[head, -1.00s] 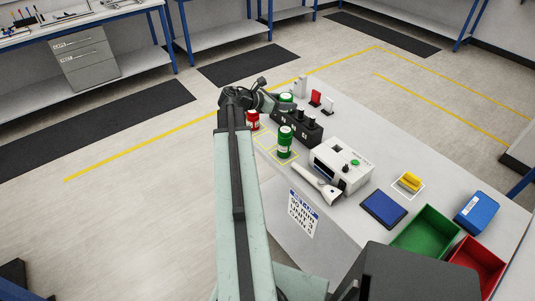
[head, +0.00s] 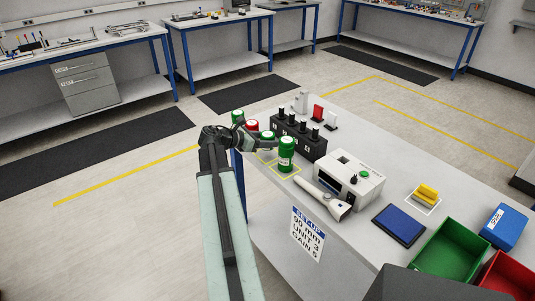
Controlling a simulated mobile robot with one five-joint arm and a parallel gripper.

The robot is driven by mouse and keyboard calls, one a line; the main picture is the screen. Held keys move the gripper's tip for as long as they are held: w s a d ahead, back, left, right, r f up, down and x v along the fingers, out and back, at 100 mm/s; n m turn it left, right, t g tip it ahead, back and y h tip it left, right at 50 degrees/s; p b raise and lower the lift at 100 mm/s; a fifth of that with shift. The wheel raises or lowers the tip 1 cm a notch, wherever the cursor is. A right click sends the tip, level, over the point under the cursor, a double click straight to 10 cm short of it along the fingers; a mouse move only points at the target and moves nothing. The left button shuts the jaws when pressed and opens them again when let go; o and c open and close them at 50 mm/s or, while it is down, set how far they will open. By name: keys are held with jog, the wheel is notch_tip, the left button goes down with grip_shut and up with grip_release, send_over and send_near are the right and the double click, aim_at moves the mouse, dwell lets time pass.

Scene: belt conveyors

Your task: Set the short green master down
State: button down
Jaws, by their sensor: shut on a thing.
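A red master (head: 252,126) and another green master (head: 238,117) show behind and left of my gripper, partly hidden.
A black block with several posts (head: 297,138) stands close behind the held master. A white instrument (head: 348,181) and a white handheld tool (head: 323,196) lie to the right. A blue pad (head: 398,225) and a green bin (head: 446,252) are further right.

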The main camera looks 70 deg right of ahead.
jog(key=shift+f+b, duration=1.65)
jog(key=shift+f, duration=0.3)
jog(key=c, duration=0.6)
grip_release()
jog(key=shift+r, duration=0.1)
jog(key=shift+w+a+r+p, duration=0.15)
jog(key=shift+a+r+p, duration=0.1)
jog(key=shift+r+p, duration=0.2)
jog(key=p+v, duration=0.4)
jog(key=v, duration=0.7)
jog(key=shift+a+f, duration=0.1)
jog(key=shift+a, duration=0.05)
jog(key=shift+w, duration=0.1)
